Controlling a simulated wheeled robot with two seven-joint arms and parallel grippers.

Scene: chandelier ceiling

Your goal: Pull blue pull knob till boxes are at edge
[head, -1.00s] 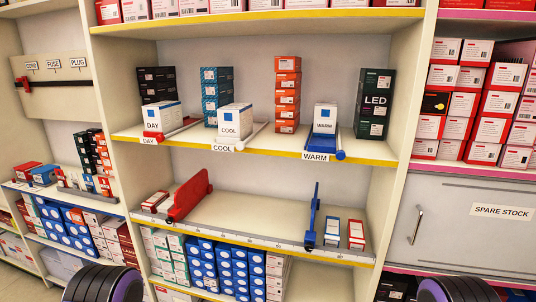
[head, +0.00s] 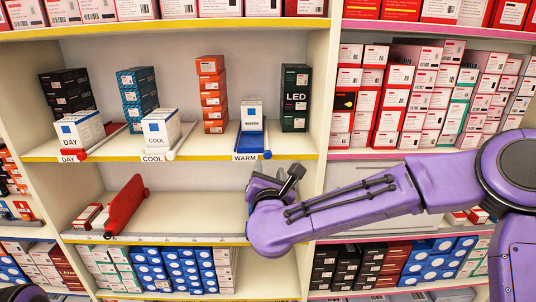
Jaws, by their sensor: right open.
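A blue pull knob (head: 267,154) sticks out at the front edge of the middle shelf, beside the WARM label. It belongs to a blue tray (head: 249,146) with a white WARM box (head: 252,116) standing on it, set back from the shelf edge. My right gripper (head: 291,180) is open and empty, just below and to the right of the knob, apart from it. Its dark fingers point up toward the shelf edge. The blue divider and small boxes on the lower shelf are hidden behind my right arm. My left gripper is out of view.
DAY (head: 83,130) and COOL (head: 161,128) boxes stand to the left on the same shelf. Orange boxes (head: 211,95) and a dark LED box (head: 295,98) stand farther back. A red divider (head: 126,206) is on the lower shelf. The upright (head: 328,110) is close on the right.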

